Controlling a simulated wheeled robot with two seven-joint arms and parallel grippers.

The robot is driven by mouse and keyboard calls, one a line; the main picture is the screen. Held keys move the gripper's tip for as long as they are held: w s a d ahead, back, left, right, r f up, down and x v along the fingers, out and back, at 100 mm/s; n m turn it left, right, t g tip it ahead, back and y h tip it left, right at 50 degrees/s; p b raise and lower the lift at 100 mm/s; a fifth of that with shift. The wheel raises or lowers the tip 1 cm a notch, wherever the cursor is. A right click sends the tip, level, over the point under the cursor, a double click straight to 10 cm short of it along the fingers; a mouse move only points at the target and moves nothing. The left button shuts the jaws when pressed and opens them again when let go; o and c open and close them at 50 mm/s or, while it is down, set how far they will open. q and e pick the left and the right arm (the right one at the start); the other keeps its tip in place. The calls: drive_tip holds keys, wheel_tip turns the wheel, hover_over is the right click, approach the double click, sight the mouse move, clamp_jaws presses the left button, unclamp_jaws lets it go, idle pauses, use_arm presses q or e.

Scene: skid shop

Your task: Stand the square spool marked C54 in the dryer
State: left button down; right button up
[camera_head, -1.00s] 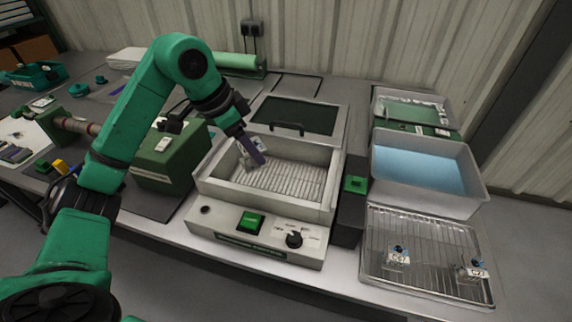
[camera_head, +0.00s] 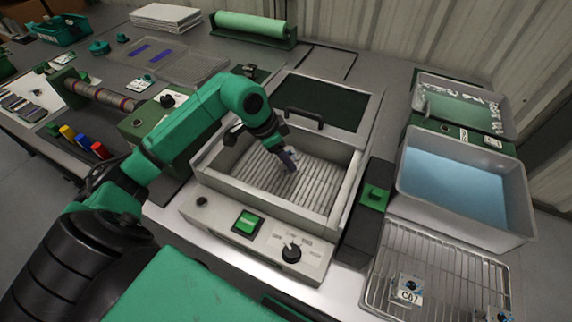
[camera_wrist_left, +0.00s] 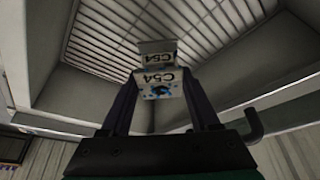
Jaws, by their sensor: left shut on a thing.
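The square spool marked C54 (camera_wrist_left: 161,84) is between the fingers of my left gripper (camera_head: 287,160) in the left wrist view. Two pale C54 labels and a blue patch show on it. The gripper is shut on it, inside the open dryer (camera_head: 250,197), over the slatted floor. In the head view the fingers mostly hide the spool. I cannot tell whether it touches the slats. The slats and dryer walls also show behind it in the wrist view. My right gripper is out of view.
The dryer's dark-windowed lid (camera_head: 322,103) is raised behind. At right are a blue-filled tray (camera_head: 408,190) and a wire rack (camera_head: 430,250) holding a spool marked C07 (camera_head: 409,290). A green box (camera_head: 150,122) stands left of the dryer.

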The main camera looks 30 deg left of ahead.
use_arm(q)
wheel_tip(320, 180, down, 4)
drive_tip(key=shift+f, duration=0.1)
drive_tip(key=shift+s, duration=0.1)
drive_tip(key=shift+c, duration=0.6)
unclamp_jaws()
drive_tip(key=shift+f, duration=0.1)
drive_tip(key=v, duration=1.2)
drive_tip(key=shift+b, duration=0.35)
drive_tip(key=shift+s, duration=0.1)
